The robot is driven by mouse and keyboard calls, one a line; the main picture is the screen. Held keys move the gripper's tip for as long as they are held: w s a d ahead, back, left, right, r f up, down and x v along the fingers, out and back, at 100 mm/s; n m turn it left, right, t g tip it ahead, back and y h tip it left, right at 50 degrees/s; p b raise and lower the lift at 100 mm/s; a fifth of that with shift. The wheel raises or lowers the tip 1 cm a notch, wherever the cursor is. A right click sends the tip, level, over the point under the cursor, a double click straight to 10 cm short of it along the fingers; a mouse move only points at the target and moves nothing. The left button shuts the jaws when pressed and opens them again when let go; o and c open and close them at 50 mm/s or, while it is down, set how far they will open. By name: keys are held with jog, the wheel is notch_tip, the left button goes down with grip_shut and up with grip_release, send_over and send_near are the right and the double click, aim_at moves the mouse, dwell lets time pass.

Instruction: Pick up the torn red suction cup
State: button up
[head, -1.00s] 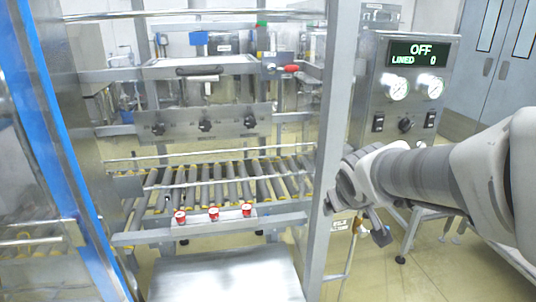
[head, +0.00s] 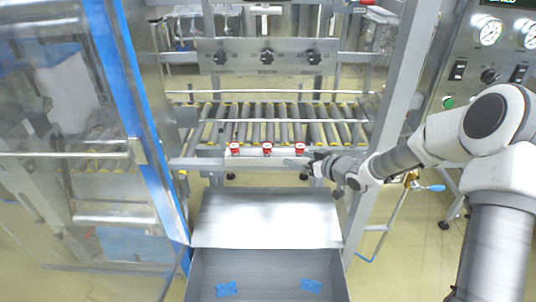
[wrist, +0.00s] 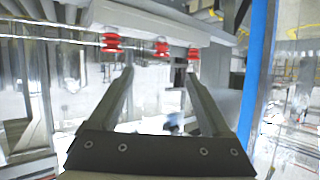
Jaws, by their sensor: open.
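Three red suction cups sit in a row on a grey rail: a left one (head: 235,148), a middle one (head: 267,148) and a right one (head: 300,146) in the head view. All three also show in the wrist view, as a left cup (wrist: 112,42), a middle cup (wrist: 162,48) and a right cup (wrist: 193,54). I cannot tell which is torn. My gripper (head: 298,163) is near the right end of the row in the head view. In the wrist view my gripper (wrist: 160,76) has its fingers apart and nothing between them; the cups are beyond the fingertips.
A roller conveyor (head: 270,128) lies behind the rail. Below is a metal box with a flat top (head: 266,218) and blue marks inside its open front. A steel frame post (head: 400,110) stands right of the rail, and a clear door with a blue edge (head: 135,110) stands left.

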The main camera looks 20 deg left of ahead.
aim_at(270, 148)
jog(key=x, duration=1.2)
jog(key=shift+s+a+b, duration=0.1)
jog(key=shift+a+b, duration=0.2)
jog(key=shift+b, duration=0.05)
jog(key=shift+r+x, duration=0.2)
jog(key=shift+x, duration=1.15)
jog(key=shift+r+x, duration=0.2)
jog(key=shift+x, duration=1.1)
jog(key=shift+a, duration=0.2)
jog(key=c, duration=1.3)
grip_shut()
jog(key=shift+r, duration=0.1)
